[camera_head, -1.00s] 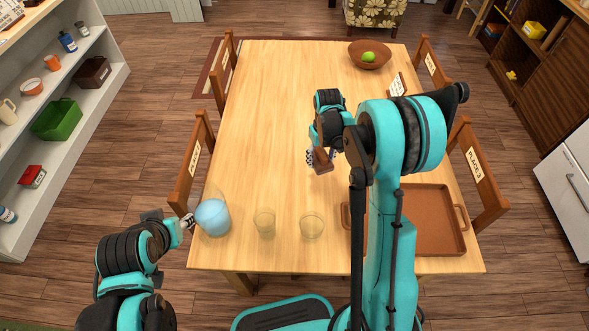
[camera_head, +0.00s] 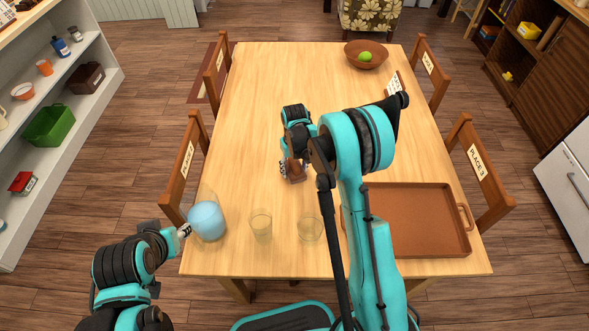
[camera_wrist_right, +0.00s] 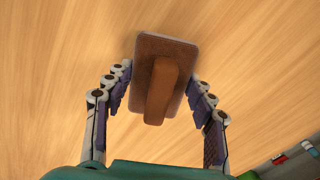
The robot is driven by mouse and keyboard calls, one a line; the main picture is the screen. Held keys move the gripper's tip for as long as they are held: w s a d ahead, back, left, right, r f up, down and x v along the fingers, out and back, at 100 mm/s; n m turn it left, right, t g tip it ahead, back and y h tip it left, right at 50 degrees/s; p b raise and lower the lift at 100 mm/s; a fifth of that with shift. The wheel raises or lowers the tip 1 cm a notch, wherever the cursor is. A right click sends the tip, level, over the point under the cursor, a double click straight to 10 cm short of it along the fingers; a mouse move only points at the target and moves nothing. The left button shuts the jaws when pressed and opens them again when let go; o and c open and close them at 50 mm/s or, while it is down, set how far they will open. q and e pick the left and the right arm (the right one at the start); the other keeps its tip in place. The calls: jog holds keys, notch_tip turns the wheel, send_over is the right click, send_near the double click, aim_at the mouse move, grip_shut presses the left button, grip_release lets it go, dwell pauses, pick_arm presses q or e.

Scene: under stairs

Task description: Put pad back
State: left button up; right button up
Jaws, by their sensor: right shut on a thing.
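The pad (camera_wrist_right: 158,80) is a brown block with a raised bar-like handle. My right gripper (camera_wrist_right: 157,100) is shut on it, with fingers on both sides, in the right wrist view. In the head view the pad (camera_head: 295,174) shows small under my right gripper (camera_head: 292,168), over the middle of the wooden table (camera_head: 262,110). I cannot tell if it touches the table. My left gripper (camera_head: 184,231) is at the left side of a jug with blue liquid (camera_head: 207,220) at the table's near left corner. Its fingers are too small to read.
Two clear glasses (camera_head: 260,224) (camera_head: 310,228) stand near the front edge. A brown tray (camera_head: 420,220) lies at the near right, partly behind my right arm. A bowl with a green fruit (camera_head: 366,55) is at the far end. Chairs line both sides. The table's middle and far left are clear.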

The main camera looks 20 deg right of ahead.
jog(key=shift+f, duration=0.15)
jog(key=o, duration=1.1)
